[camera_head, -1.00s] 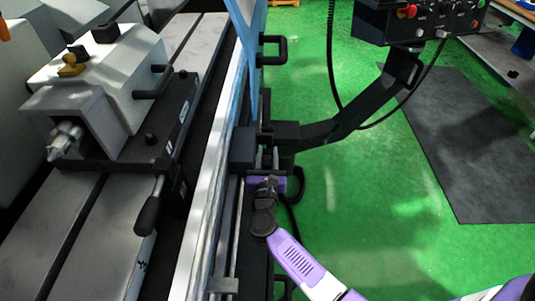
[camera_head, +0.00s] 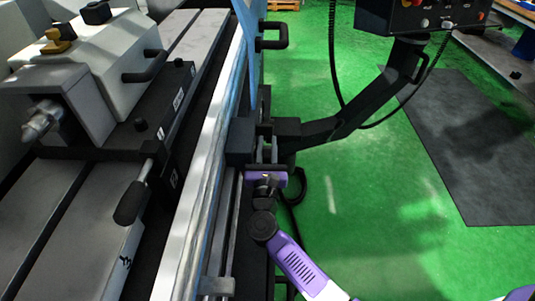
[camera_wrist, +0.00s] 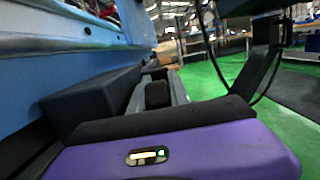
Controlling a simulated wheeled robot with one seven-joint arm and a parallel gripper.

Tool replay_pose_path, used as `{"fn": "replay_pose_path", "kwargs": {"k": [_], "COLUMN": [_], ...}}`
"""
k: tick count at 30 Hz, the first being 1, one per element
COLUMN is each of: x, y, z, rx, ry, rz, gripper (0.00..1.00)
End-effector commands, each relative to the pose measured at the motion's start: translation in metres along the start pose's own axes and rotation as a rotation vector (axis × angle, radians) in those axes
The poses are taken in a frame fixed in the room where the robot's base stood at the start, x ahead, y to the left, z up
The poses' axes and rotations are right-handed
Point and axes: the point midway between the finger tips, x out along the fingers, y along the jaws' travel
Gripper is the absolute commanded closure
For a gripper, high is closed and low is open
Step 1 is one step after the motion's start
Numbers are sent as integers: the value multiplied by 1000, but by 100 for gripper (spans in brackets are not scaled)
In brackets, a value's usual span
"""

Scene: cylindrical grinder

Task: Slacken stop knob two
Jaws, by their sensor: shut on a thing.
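My gripper (camera_head: 267,155) is at the front of the grinder, beside a black block on the machine's front rail. Its purple body (camera_wrist: 165,150) fills the bottom of the wrist view. The grey fingers reach forward and are shut on a small dark knob (camera_wrist: 157,94) with a rounded end. No label shows on this knob, so I cannot tell its number. In the head view the knob is mostly hidden by my gripper. The black block (camera_wrist: 85,103) is just left of the fingers in the wrist view.
A tailstock (camera_head: 100,60) with a lever handle (camera_head: 131,203) stands on the table at left. A black support arm (camera_head: 345,122) carries a control box (camera_head: 420,17) at upper right. A black handle (camera_head: 272,35) sticks out from the blue guard. Green floor (camera_head: 380,190) is open at right.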

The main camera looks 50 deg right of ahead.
Motion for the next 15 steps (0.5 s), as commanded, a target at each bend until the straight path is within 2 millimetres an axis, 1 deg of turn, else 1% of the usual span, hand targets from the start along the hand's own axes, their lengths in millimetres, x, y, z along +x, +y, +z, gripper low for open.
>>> {"fn": "replay_pose_path", "kwargs": {"k": [1, 9, 15], "x": [-1, -1, -1], "y": [1, 1, 1], "z": [-6, -1, 3], "rx": [2, 2, 0], "ry": [-17, -85, -100], "rz": [2, 2, 2], "gripper": [100, 100, 100]}}
